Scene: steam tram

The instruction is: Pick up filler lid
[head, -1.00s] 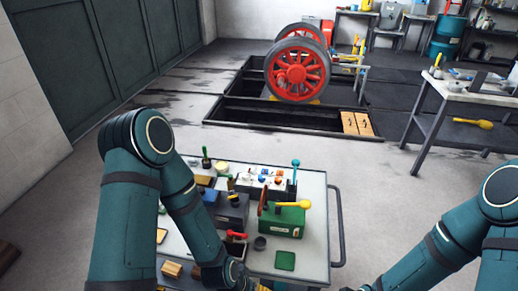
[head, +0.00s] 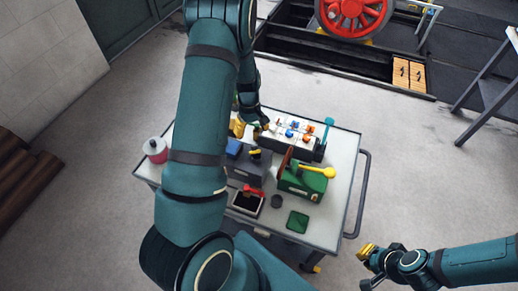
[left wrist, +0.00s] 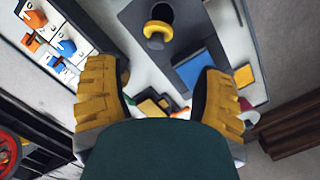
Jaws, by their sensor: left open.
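A dark round piece with a yellow ring (head: 255,154) sits on a dark grey box (head: 248,171) on the trolley; it also shows in the left wrist view (left wrist: 157,34). It may be the filler lid, but I cannot tell for sure. My left gripper (head: 262,126) is over the trolley's back part, partly hidden by my own arm. In the left wrist view its yellow fingers (left wrist: 158,92) are wide apart with nothing between them, and the ringed piece lies beyond them. My right gripper (head: 368,264) is off the trolley's right front corner; its opening is unclear.
The trolley top (head: 340,165) also carries a green box (head: 300,182) with a yellow-handled tool, a green square (head: 297,221), a dark cup (head: 277,201), a black tray (head: 247,203) and a blue block (head: 233,148). A red-and-white can (head: 156,150) stands at the left corner.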

